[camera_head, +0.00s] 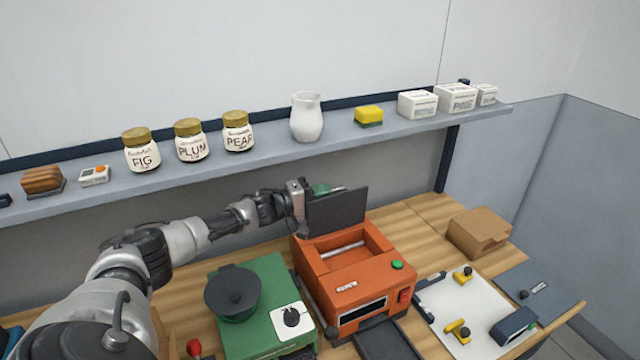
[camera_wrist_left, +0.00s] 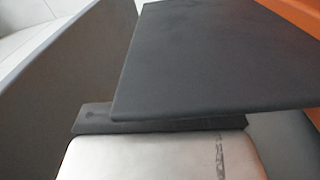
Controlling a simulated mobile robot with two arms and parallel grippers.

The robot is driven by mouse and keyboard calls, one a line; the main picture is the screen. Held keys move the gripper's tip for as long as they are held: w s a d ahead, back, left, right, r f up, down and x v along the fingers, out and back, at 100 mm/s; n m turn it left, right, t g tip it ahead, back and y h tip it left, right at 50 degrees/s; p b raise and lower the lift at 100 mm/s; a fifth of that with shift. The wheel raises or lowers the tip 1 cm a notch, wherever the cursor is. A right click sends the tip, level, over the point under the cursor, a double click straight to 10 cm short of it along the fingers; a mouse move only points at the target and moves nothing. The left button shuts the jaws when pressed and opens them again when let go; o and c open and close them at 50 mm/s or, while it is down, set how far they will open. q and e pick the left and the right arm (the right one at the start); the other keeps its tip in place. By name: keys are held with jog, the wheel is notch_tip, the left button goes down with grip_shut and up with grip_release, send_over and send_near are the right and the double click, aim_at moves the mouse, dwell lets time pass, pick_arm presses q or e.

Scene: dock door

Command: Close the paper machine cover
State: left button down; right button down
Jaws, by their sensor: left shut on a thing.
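The orange paper machine (camera_head: 360,283) stands on the wooden bench with a green button on top and an open bay with a pale roller inside. Its dark cover (camera_head: 337,211) stands raised at the back edge of the bay. My left gripper (camera_head: 303,198) is at the left side of the cover and is shut on it. In the left wrist view the cover (camera_wrist_left: 225,60) is a large dark plate right in front of the gripper (camera_wrist_left: 160,125); the fingertips are largely hidden. My right gripper is not in view.
A green device (camera_head: 262,325) with a dark round pot (camera_head: 233,292) stands left of the machine. A cardboard box (camera_head: 479,232) and a white tray (camera_head: 470,310) lie to the right. A shelf (camera_head: 365,138) with jars and boxes runs above and behind.

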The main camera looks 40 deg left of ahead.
pick_arm(q)
jog(key=shift+s+d+r+m+p, duration=0.1)
jog(key=shift+s+d+m+p, duration=0.25)
jog(key=shift+d+m, duration=0.25)
jog(key=shift+s+d+r+m+p, duration=0.1)
jog(key=shift+s+d+m+p, duration=0.25)
jog(key=shift+d+m, duration=0.3)
jog(key=shift+s+d+r+m+p, duration=0.1)
jog(key=shift+s+d+m+p, duration=0.15)
jog(key=shift+d+m+p, duration=0.35)
jog(key=shift+a, duration=0.15)
jog(key=c, duration=1.2)
grip_release()
jog(key=shift+a+f, duration=0.1)
jog(key=shift+a, duration=0.05)
